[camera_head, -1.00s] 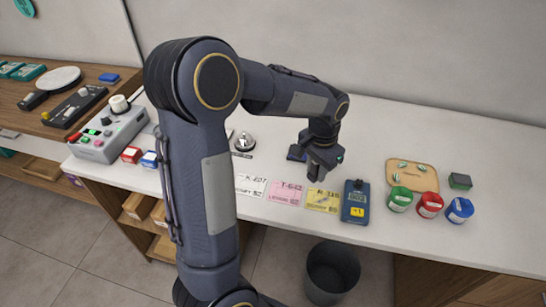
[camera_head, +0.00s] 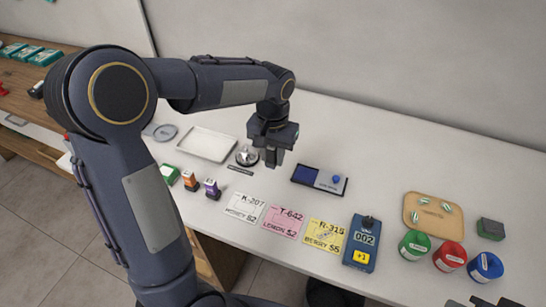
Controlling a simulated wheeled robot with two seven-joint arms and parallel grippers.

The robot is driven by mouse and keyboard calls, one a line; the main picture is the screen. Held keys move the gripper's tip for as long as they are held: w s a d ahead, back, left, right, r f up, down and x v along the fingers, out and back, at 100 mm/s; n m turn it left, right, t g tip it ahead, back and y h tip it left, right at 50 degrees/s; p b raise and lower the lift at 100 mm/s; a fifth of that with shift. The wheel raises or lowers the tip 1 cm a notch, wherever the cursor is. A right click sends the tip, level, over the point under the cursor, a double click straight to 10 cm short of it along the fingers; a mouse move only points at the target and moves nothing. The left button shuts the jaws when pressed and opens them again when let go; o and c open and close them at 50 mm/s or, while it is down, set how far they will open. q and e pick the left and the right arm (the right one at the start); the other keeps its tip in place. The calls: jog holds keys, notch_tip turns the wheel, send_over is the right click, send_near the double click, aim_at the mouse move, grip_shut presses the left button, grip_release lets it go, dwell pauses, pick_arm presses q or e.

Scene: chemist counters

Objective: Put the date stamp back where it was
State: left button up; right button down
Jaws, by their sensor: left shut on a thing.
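My left gripper (camera_head: 271,157) is shut and points down above the white counter, just right of a round silver bell-like thing (camera_head: 246,156) with a small dark label in front. The date stamp is between its fingers, mostly hidden by the dark jaws, so its shape does not show clearly. A dark tray with a blue ink pad (camera_head: 306,174) lies to the right of the gripper, with a small round blue knob (camera_head: 336,179) at its right end. At the bottom right edge, dark parts (camera_head: 484,303) look like my right gripper, mostly cut off.
White, pink and yellow cards (camera_head: 285,221) lie along the front, beside a blue counter device (camera_head: 362,243) reading 002. Green, red and blue jars (camera_head: 449,256) and a wooden tray (camera_head: 410,216) stand right. A white tray (camera_head: 207,144) is left. The back of the counter is clear.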

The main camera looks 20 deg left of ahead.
pick_arm(q)
jog(key=w+f, duration=0.2)
jog(key=w+a+f, duration=0.1)
jog(key=w+f, duration=0.1)
jog(key=w+a+f+p, duration=0.1)
jog(key=w+f, duration=0.1)
jog(key=shift+w+a+f, duration=0.1)
jog(key=shift+w+f, duration=0.2)
jog(key=shift+f, duration=1.65)
jog(key=shift+f, duration=0.2)
jog(key=o, duration=0.8)
jog(key=shift+c, duration=0.2)
jog(key=shift+o, duration=0.2)
